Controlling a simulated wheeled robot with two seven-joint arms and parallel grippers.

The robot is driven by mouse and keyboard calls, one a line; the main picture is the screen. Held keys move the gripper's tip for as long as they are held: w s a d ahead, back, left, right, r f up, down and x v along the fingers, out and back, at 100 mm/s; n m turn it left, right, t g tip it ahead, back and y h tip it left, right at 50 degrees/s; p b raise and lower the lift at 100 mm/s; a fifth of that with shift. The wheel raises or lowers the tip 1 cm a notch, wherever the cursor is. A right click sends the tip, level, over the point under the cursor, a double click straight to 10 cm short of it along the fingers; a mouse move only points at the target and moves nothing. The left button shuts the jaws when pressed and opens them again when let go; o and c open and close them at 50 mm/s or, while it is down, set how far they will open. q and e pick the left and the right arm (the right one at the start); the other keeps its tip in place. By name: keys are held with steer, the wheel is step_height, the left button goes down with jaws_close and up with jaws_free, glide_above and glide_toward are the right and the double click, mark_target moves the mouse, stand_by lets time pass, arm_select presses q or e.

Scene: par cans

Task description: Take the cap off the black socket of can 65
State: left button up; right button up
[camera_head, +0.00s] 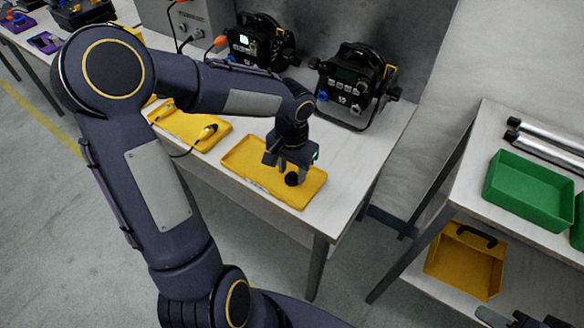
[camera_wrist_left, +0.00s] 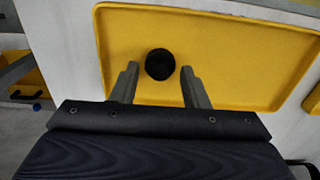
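My left gripper (camera_head: 287,170) is over the front yellow tray (camera_head: 245,158) on the bench, pointing down. In the left wrist view its two fingers (camera_wrist_left: 160,85) are apart, with nothing held between them. A round black cap (camera_wrist_left: 160,64) shows against the tray, just beyond and between the fingertips; it also shows below the gripper in the head view (camera_head: 292,179). Two black cans stand at the back of the bench, one at right (camera_head: 354,85) and one at left (camera_head: 258,42). Their numbers are too small to read surely. Dark parts at the bottom right corner may be my right gripper.
A second yellow tray (camera_head: 188,126) with a cabled item lies to the left. A grey box (camera_head: 190,22) with orange plugs stands at the back. A shelf at right holds a green bin (camera_head: 528,190), metal tubes (camera_head: 545,140) and, lower, a yellow bin (camera_head: 465,262).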

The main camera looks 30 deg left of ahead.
mark_target(291, 176)
arm_select(q)
step_height(291, 176, up, 8)
steer(key=shift+f+p, duration=0.1)
steer(key=shift+p, duration=0.3)
steer(key=s+d+r+n+t+h+p, duration=0.1)
steer(key=s+d+r+t+h, duration=0.1)
steer(key=s, duration=0.6)
steer(key=s+d+r+n+t+h+p, duration=0.1)
steer(key=s+d+r+t+p, duration=0.1)
steer(key=s, duration=0.7)
steer(key=shift+r+n+t+h, duration=0.3)
steer(key=shift+r+t+h, duration=0.1)
steer(key=shift+r+t, duration=0.5)
